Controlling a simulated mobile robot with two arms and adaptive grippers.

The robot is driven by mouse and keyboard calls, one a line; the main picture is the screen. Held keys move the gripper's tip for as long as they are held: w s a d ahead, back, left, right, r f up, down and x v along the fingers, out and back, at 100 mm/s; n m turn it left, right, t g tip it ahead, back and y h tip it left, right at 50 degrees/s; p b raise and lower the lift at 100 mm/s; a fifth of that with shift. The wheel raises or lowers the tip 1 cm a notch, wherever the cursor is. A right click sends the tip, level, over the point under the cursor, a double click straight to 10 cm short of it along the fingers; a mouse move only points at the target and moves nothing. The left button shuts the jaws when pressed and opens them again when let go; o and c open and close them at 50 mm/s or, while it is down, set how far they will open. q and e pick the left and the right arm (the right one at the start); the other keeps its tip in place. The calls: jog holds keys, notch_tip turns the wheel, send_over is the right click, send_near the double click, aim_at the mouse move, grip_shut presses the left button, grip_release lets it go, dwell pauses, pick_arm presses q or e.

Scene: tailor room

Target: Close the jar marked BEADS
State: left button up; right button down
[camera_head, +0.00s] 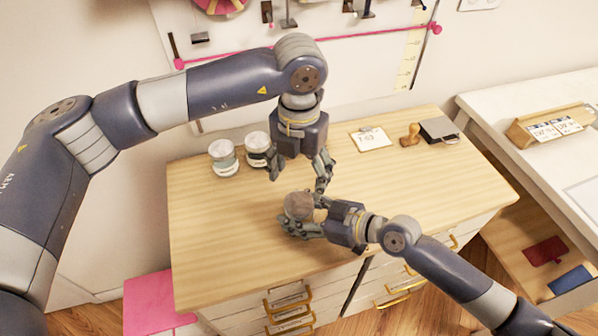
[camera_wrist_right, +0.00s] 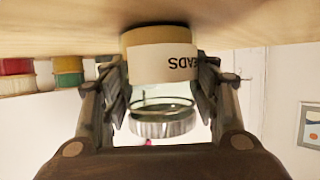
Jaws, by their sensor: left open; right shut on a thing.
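The BEADS jar (camera_head: 298,204) stands near the front middle of the wooden cabinet top. In the right wrist view, which is upside down, its white label (camera_wrist_right: 163,63) reads "EADS", with tan filling and clear glass at the mouth end. My left gripper (camera_head: 297,177) is open and empty, pointing down above and just behind the jar.
Two other jars (camera_head: 223,157) (camera_head: 257,149) stand at the back left of the wooden top (camera_head: 215,235). A clipboard (camera_head: 371,139), a wooden stamp (camera_head: 411,135) and a dark pad (camera_head: 439,130) lie at the back right. The front left is clear.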

aim_at(299, 202)
pick_arm(q)
jog(key=shift+f, duration=0.1)
jog(key=shift+f, duration=3.9)
jog(key=shift+c, duration=0.6)
jog(key=c, duration=1)
jog(key=m, duration=0.3)
jog(key=o, duration=1.2)
jog(key=shift+c, duration=0.2)
